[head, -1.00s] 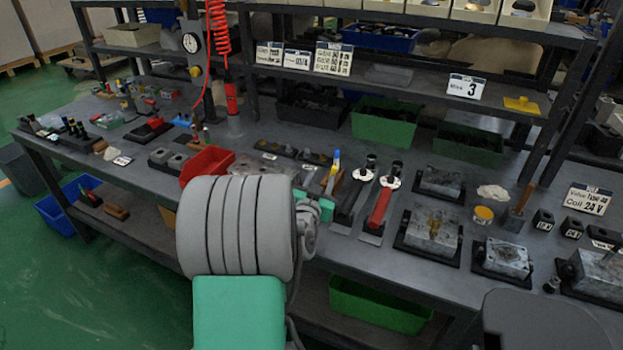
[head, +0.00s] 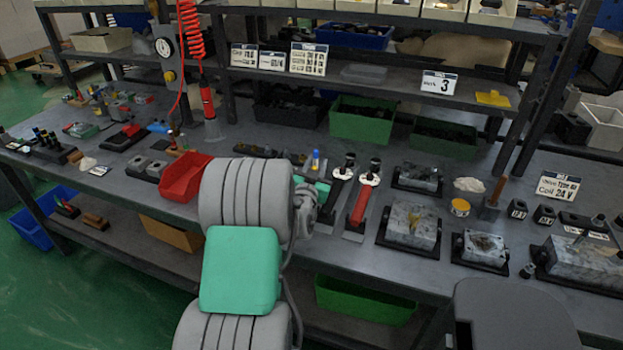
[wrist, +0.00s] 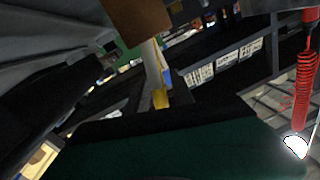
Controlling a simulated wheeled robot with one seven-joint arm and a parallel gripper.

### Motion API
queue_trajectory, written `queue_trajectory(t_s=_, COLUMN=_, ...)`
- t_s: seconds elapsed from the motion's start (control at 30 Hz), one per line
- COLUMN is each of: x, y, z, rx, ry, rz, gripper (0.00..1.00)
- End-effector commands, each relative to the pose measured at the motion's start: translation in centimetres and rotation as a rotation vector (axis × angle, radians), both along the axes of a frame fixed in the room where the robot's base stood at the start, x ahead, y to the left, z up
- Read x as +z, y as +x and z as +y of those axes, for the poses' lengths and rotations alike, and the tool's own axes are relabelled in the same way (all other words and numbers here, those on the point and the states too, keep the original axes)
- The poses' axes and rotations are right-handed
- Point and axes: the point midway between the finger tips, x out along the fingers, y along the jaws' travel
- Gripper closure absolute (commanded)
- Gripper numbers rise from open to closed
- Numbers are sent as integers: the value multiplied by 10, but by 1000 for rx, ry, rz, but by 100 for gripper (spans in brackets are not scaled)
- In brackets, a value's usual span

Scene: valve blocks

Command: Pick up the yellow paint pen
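A slim upright thing with yellow on it, likely the yellow paint pen (head: 316,162), shows in the head view just behind my arm, with blue at its top. Its lower part is hidden. In the tilted, upside-down wrist view, a pale and yellow pen-like thing (wrist: 158,92) juts from a brown wooden block (wrist: 135,18). My gripper (head: 322,190) is mostly hidden behind my arm in the head view, with a teal part showing close to the pen. In the wrist view a large dark and teal shape fills the bottom; I cannot make out the fingertips or a grasp.
A red bin (head: 184,179) stands left of my arm. Two valve tools, one with a red handle (head: 361,203), lie close to the right. Metal valve blocks (head: 411,224) sit farther right. A red coiled hose (head: 191,30) hangs at left. Green bins (head: 362,122) stand behind.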

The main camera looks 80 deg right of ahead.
Motion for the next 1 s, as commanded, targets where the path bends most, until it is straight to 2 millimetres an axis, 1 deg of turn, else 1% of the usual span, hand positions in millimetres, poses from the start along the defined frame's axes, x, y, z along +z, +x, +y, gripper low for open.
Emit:
queue_trajectory(t_s=0.03, x=0, y=0, z=0, rx=0, ry=0, rz=0, gripper=76)
queue_trajectory(t_s=0.33, x=0, y=0, z=0, rx=1, ry=0, rz=0, gripper=100)
queue_trajectory(t_s=0.83, x=0, y=1, z=0, rx=1, ry=0, rz=0, gripper=100)
queue_trajectory(t_s=0.93, x=4, y=1, z=0, rx=1, ry=0, rz=0, gripper=100)
queue_trajectory(t_s=1.0, x=10, y=0, z=0, rx=1, ry=-1, rz=-1, gripper=100)
